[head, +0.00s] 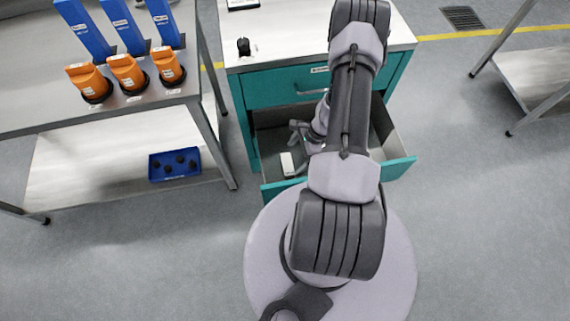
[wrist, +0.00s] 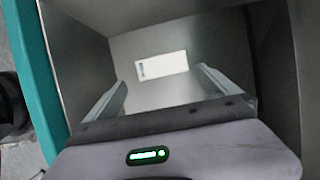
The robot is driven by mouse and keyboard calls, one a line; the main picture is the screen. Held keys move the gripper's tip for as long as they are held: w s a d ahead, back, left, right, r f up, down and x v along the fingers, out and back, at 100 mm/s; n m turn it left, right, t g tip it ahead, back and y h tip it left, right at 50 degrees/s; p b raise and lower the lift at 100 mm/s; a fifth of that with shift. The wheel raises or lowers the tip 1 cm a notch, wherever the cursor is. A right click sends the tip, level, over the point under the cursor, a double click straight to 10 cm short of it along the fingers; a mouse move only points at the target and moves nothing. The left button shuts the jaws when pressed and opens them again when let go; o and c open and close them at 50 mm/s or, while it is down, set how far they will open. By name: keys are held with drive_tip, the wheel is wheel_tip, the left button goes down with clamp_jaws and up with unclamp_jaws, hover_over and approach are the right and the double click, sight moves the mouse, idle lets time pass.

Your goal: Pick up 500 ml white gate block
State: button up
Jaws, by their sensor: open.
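The white block (head: 287,163) lies in the open lower drawer (head: 403,148) of the teal cabinet, near the drawer's left front in the head view. In the wrist view the white block (wrist: 162,65) lies flat on the grey drawer floor, with a small dark label at its left end. My gripper (wrist: 160,88) is open and empty. Its two fingers point toward the block, which shows beyond and between the fingertips. In the head view my gripper (head: 299,135) is over the drawer, partly hidden by my arm.
The drawer walls stand close around my gripper; the teal drawer front (wrist: 38,80) is at left in the wrist view. A closed upper drawer (head: 285,90) sits above. A bench with orange and blue parts stands left, with a blue bin (head: 175,165) on its lower shelf.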

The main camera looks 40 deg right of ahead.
sight(288, 164)
drive_tip(key=b+x, duration=0.2)
drive_tip(key=x, duration=0.2)
drive_tip(key=b+x, duration=0.2)
drive_tip(key=x, duration=0.1)
drive_tip(key=shift+w+a+f, duration=0.15)
drive_tip(key=shift+w+f, duration=0.15)
drive_tip(key=shift+r, duration=0.15)
drive_tip(key=c, duration=1.3)
